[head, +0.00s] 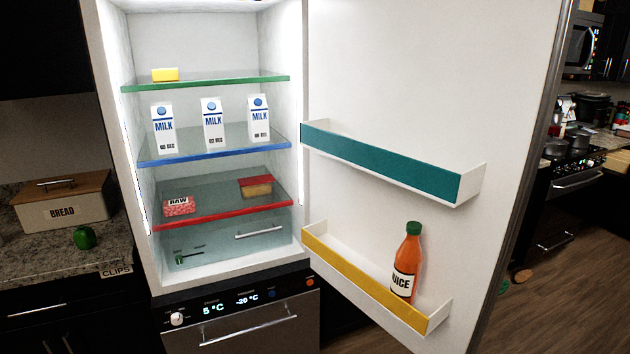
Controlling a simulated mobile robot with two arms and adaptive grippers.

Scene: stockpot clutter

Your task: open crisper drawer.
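The crisper drawer (225,251) is a clear, bluish bin at the bottom of the open fridge. It sits under the red-edged shelf (218,217) and looks shut. Its light bar handle (260,231) is on the right part of its front. A small dark green slider (181,260) shows on the left of its front. Neither of my grippers is in the head view.
The fridge door (420,90) stands wide open to the right, its yellow-edged bin (360,279) holding a juice bottle (406,262). A steel lower drawer with a handle (249,329) is below the crisper. A bread box (62,200) is on the left counter.

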